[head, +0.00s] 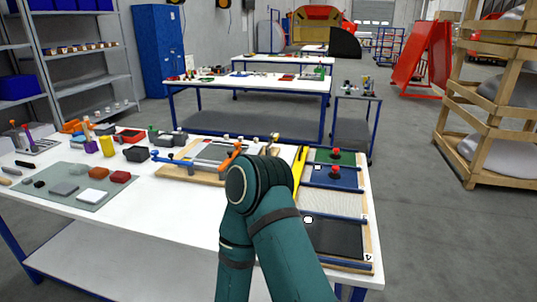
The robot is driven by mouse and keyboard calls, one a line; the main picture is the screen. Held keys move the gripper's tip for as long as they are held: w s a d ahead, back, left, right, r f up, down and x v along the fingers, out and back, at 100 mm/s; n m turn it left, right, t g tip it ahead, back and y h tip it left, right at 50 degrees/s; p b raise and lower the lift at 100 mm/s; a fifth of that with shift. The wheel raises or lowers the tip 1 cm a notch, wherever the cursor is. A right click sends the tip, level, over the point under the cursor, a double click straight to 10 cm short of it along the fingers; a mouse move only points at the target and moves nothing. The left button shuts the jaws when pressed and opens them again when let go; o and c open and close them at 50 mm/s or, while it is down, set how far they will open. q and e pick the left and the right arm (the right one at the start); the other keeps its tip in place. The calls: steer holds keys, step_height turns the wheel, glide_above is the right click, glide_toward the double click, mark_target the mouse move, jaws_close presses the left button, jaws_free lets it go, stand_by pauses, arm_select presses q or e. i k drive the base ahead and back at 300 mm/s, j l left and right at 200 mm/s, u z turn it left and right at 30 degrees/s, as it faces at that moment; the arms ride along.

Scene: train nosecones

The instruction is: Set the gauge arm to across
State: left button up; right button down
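A fixture with a wooden base (172,173) and a grey plate (215,152) lies on the white table (150,215). A blue clamp-like bar (172,160) is at its left side, and an orange bar (232,157) stands slanted at its right. A yellow bar (300,167) lies lengthwise to the right of the fixture. I cannot tell for sure which of these is the gauge arm. My teal arm links rise from the bottom centre and cover part of the table and fixture. Neither of my grippers shows.
Panels with red knobs (335,171) and a dark tray (335,237) line the table's right edge. A grey-green mat (75,186) with several blocks lies at left. Small tools and boxes stand along the back left. The table's front middle is bare.

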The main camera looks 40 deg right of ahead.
mark_target(274, 136)
steer(key=z, duration=1.1)
